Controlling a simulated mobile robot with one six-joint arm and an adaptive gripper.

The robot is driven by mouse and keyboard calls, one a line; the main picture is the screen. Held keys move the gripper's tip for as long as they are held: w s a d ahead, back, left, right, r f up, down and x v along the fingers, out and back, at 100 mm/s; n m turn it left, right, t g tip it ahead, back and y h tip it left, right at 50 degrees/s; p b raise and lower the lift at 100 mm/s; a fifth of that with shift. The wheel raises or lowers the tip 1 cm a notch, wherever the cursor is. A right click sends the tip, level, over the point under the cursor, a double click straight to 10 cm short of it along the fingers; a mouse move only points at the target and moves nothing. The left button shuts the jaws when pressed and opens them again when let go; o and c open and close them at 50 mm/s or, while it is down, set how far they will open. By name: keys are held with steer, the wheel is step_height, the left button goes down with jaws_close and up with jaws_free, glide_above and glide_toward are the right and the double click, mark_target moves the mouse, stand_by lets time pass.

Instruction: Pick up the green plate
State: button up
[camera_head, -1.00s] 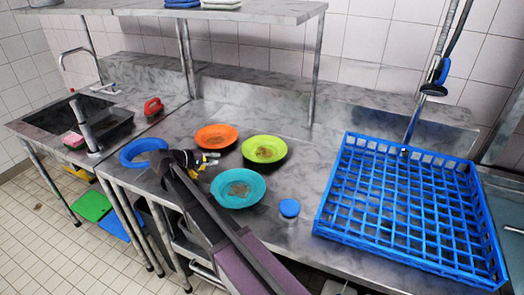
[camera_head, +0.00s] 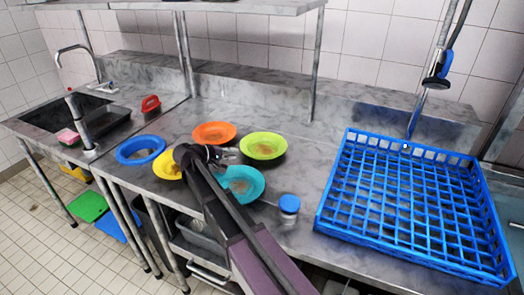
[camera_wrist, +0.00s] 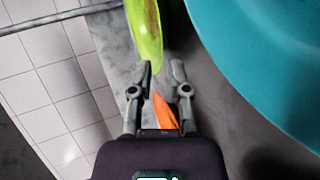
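The green plate (camera_head: 263,146), with a brown smear in its middle, lies on the steel counter right of the orange plate. Its rim shows edge-on in the wrist view (camera_wrist: 145,30), just beyond my fingertips and nearer the left one. My gripper (camera_head: 230,153) is left of the green plate, over the gap between the orange and teal plates. In the wrist view my gripper (camera_wrist: 163,68) has its two fingers apart with nothing held between them. I see no contact with the green plate.
The orange plate (camera_head: 213,132) and teal plate (camera_head: 240,184) lie close by, the teal one partly behind my arm. A blue-lidded jar (camera_head: 289,205) and blue rack (camera_head: 330,190) stand right.

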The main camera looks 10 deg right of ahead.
mark_target(243, 159)
steer(key=shift+w+d, duration=0.1)
stand_by(0.3)
steer(key=b+x, duration=0.1)
steer(key=x, duration=0.2)
steer(key=shift+w+d+f+b, duration=0.1)
steer(key=shift+w+f+b, duration=0.05)
steer(key=shift+f+b, duration=0.15)
steer(key=shift+x, duration=0.8)
steer(key=shift+r, duration=0.15)
jaws_close()
